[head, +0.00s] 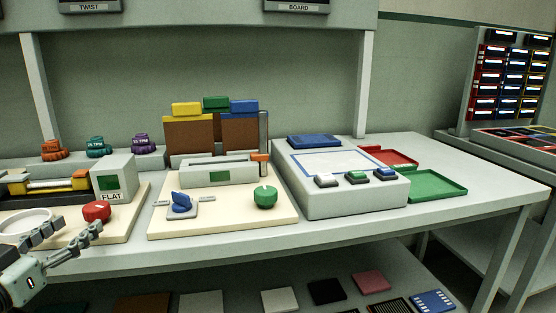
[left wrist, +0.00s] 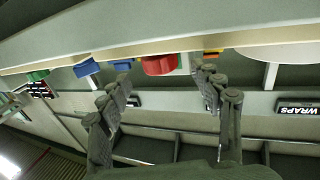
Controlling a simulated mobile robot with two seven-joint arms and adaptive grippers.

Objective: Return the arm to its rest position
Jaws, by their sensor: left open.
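My left gripper (head: 76,226) is at the lower left of the head view, just off the front edge of the workbench (head: 330,229). Its two fingers are spread and nothing shows between them. The red knob (head: 97,211) on the left board is close beyond its fingertips; I cannot tell the exact gap. In the left wrist view, the open fingers (left wrist: 161,76) point toward the bench edge, with the red knob (left wrist: 160,65) beyond and between them. Most of my left arm is out of view. My right gripper does not show.
The middle board (head: 223,222) holds a blue knob (head: 180,203) and a green knob (head: 265,196). A grey box with buttons (head: 330,198) and a green tray (head: 437,186) stand to the right. A lower shelf (head: 240,280) holds several flat tiles. The bench's right end is clear.

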